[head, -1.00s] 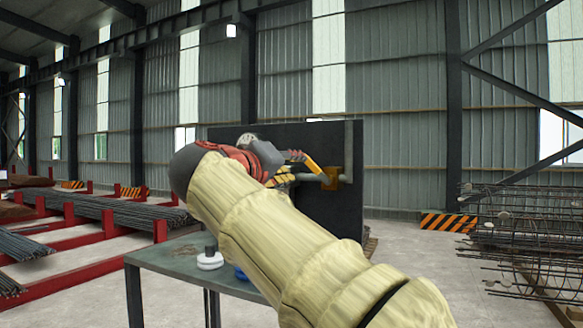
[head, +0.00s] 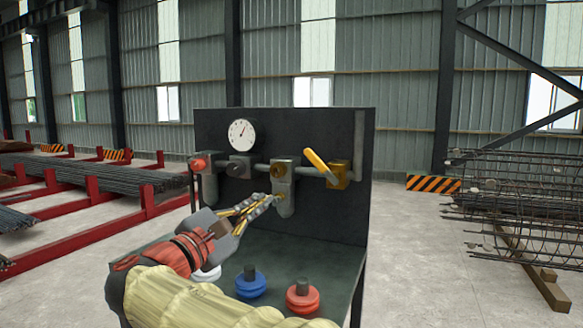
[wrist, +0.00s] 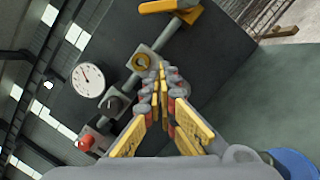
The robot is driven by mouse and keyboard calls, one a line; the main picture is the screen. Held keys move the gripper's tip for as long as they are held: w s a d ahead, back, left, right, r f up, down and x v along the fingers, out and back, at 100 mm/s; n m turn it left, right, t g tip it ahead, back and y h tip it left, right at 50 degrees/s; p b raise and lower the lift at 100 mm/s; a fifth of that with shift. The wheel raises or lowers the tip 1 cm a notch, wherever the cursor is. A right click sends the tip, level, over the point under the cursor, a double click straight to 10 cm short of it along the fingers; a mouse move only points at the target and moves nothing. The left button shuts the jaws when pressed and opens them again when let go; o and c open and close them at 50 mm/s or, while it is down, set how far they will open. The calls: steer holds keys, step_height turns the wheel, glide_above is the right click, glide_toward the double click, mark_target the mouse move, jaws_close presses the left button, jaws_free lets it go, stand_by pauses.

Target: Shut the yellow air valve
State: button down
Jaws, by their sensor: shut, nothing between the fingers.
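The yellow air valve has a yellow body (head: 340,175) at the right end of the grey pipe on the dark panel. Its yellow lever (head: 319,164) slants from the body up to the left, across the pipe line rather than along it. Part of the lever also shows at the top edge of the wrist view (wrist: 157,6). My gripper (head: 270,200) is shut and empty, below and left of the lever and apart from it. Its closed fingers (wrist: 160,68) lie near the middle pipe fitting in the wrist view; I cannot tell whether they touch it.
A round gauge (head: 242,134) and a red-orange knob (head: 199,163) are at the panel's left. Blue (head: 251,284) and red (head: 302,298) round pieces stand on the table below. Rebar cages (head: 510,195) stand at right. The space before the panel's right side is clear.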

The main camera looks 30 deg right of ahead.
mark_target(321, 167)
steer(key=w+d+r+p, duration=0.1)
steer(key=d+r, duration=0.4)
steer(key=d, duration=0.5)
steer(key=shift+w+d+n+p, duration=0.2)
steer(key=shift+d+n+p, duration=0.15)
steer(key=shift+p, duration=0.5)
steer(key=shift+s+r, duration=0.1)
